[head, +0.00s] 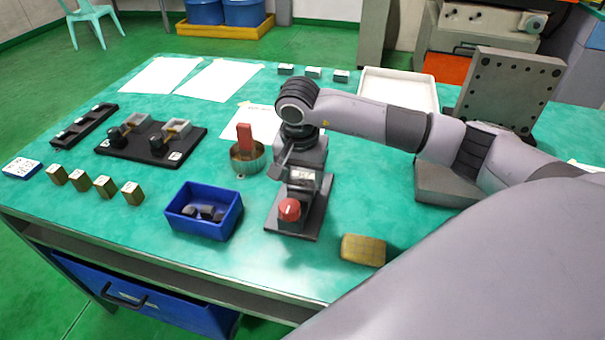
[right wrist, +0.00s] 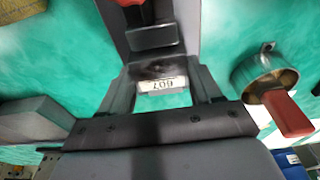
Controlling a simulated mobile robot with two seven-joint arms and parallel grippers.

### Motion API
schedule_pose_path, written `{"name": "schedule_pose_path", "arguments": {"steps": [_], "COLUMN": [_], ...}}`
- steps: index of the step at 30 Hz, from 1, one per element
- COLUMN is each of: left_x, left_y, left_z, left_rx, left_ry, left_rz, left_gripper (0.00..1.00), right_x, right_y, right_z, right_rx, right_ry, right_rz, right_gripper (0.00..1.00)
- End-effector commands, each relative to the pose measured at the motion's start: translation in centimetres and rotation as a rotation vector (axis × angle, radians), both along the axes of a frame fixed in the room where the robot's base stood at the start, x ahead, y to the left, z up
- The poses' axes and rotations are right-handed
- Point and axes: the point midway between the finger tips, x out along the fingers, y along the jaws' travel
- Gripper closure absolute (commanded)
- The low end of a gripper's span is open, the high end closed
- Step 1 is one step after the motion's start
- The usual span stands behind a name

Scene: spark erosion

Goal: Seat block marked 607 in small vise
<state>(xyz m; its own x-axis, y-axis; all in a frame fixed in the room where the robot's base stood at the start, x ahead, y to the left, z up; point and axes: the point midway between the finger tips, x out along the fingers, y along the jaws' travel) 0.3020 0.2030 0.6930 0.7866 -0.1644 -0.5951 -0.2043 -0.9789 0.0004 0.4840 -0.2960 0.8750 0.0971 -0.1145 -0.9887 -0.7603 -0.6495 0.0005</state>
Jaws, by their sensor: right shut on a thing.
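The small vise (head: 290,210) stands near the table's front middle on a dark base, with a red knob on its front end. It also shows in the right wrist view (right wrist: 152,36). My right gripper (head: 296,170) is over the vise's rear part. In the right wrist view, its two fingers (right wrist: 163,88) are shut on the block marked 607 (right wrist: 162,84), whose white label reads upside down. The block is in line with the vise, close to its jaw. I cannot tell whether it touches the vise floor. My left gripper is not in view.
A round metal cup (head: 247,163) with a red-handled thing stands left of the vise. A blue bin (head: 190,222) with dark pieces is front left. A brass-coloured block (head: 363,250) lies front right. A dark fixture plate (head: 190,138) and several small brass blocks (head: 105,186) are further left.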

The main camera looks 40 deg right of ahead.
Motion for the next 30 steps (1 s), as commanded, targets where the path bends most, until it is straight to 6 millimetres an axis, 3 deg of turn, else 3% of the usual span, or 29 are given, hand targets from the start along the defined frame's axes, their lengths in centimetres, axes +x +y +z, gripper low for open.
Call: {"name": "schedule_pose_path", "arguments": {"steps": [3, 4, 6, 17, 30], "left_x": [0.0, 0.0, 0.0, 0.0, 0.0], "left_y": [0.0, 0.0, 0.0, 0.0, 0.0], "left_z": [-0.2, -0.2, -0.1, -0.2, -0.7], "left_rx": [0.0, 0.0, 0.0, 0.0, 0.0], "left_ry": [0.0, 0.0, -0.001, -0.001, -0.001], "left_rz": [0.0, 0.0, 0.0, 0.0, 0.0], "left_gripper": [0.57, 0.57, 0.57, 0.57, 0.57], "right_x": [0.1, 0.1, 0.1, 0.0, -0.6], "right_y": [0.0, 0.0, 0.0, 0.1, 0.8], "right_z": [-0.1, 0.0, 0.0, 0.2, 6.4], "right_rx": [0.001, 0.001, 0.001, 0.001, 0.002], "right_ry": [-0.004, -0.004, -0.004, -0.001, -0.004], "right_rz": [-0.001, -0.001, -0.001, 0.0, 0.0], "right_gripper": [0.91, 0.3, 0.07, 0.07, 0.07]}}
